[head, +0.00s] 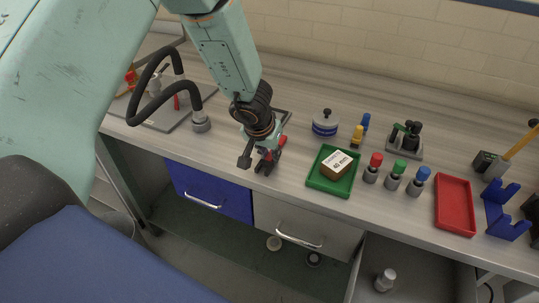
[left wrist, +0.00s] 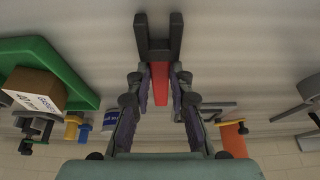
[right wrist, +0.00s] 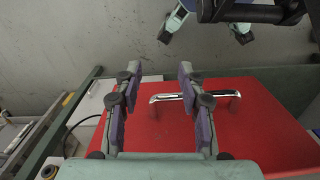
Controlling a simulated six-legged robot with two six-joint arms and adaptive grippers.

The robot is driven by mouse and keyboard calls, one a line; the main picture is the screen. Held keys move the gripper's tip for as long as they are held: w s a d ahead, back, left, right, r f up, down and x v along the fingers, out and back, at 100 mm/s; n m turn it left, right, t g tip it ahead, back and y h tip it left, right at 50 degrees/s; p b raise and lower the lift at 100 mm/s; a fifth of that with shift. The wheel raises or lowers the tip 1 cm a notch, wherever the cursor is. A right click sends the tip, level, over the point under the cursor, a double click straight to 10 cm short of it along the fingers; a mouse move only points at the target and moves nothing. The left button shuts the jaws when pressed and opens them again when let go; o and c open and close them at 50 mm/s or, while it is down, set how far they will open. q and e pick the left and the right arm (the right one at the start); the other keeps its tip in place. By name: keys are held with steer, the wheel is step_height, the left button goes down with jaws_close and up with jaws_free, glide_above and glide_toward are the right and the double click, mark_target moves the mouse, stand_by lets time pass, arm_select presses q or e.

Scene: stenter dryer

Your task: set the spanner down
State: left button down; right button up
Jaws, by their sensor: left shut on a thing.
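The spanner (left wrist: 161,84) has a red handle and a dark forked end. My left gripper (head: 262,154) is shut on its handle, over the front part of the grey worktop (head: 300,183). In the left wrist view the forked end sticks out beyond the fingertips. In the head view the spanner (head: 282,141) shows partly behind the fingers. I cannot tell whether it touches the worktop. My right gripper (right wrist: 158,78) is open and empty in front of a red drawer front (right wrist: 240,125) with a metal handle; it does not show in the head view.
Right of my left gripper stand a green tray (head: 313,180) with a cardboard box (head: 337,164), several colour-capped bottles (head: 394,176) and a red tray (head: 455,206). A black hose (head: 146,82) lies to the left.

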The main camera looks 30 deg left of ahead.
arm_select(q)
steer(key=shift+r, duration=0.1)
steer(key=shift+d+f, duration=0.15)
steer(key=shift+f, duration=0.05)
steer(key=c, duration=1.4)
jaws_free()
steer(key=shift+f, duration=0.1)
steer(key=shift+o, duration=1)
steer(key=shift+r, duration=0.3)
steer(key=p+v, duration=0.6)
steer(key=v, duration=0.6)
